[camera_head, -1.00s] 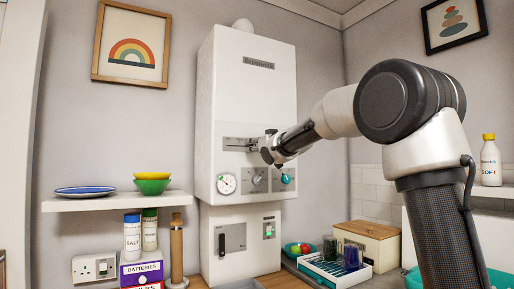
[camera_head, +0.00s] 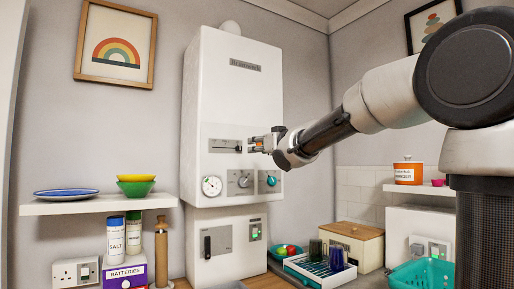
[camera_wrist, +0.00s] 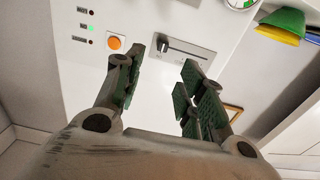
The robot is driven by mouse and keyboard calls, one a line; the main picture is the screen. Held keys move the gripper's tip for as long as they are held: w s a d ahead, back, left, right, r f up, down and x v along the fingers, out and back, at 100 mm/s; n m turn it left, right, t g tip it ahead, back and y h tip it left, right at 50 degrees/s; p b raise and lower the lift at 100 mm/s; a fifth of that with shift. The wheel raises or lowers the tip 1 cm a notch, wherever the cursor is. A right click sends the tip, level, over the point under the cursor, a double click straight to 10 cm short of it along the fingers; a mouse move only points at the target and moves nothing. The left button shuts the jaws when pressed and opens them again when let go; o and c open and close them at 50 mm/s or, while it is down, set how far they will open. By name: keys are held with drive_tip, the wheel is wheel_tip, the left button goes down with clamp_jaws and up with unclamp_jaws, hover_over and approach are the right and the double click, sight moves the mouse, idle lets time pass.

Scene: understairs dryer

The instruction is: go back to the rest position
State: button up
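My gripper (camera_head: 262,141) is in front of the white boiler (camera_head: 232,90) in the head view, close to its upper panel with the slot and slider (camera_head: 225,146). In the wrist view my gripper (camera_wrist: 162,80) has its two green-padded fingers spread apart with nothing between them. Beyond the fingers the boiler front shows the slider slot (camera_wrist: 186,49), an orange button (camera_wrist: 114,43) and small indicator lights (camera_wrist: 90,28). In the head view a gauge (camera_head: 211,186), a grey knob (camera_head: 240,181) and a teal knob (camera_head: 270,180) sit below the slot.
A shelf (camera_head: 60,207) with a blue plate and stacked bowls is at the left. Below the boiler stands a lower white unit (camera_head: 226,247). A rack with dark cups (camera_head: 318,270), a wooden box (camera_head: 352,245) and a teal basket (camera_head: 425,273) are at the lower right.

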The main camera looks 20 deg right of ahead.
idle(0.3)
drive_tip(key=s+d+f+m+g+h, duration=0.1)
drive_tip(key=s+d+f+g+h, duration=0.2)
drive_tip(key=f, duration=0.6)
drive_tip(key=s+d+f+g+h, duration=0.2)
drive_tip(key=s+d+f+g, duration=0.15)
drive_tip(key=f, duration=0.55)
drive_tip(key=s+d+f+g, duration=0.1)
drive_tip(key=s+f, duration=0.4)
drive_tip(key=s, duration=0.5)
drive_tip(key=s+d+f+m+g, duration=0.1)
drive_tip(key=s+f, duration=0.4)
drive_tip(key=s, duration=0.6)
drive_tip(key=s+d+f+m+g, duration=0.1)
drive_tip(key=s+f+g, duration=0.3)
drive_tip(key=s, duration=0.7)
drive_tip(key=shift+s+d+f+g, duration=0.15)
drive_tip(key=shift+d+f+g, duration=0.2)
drive_tip(key=shift+d+f, duration=0.45)
drive_tip(key=shift+r, duration=0.1)
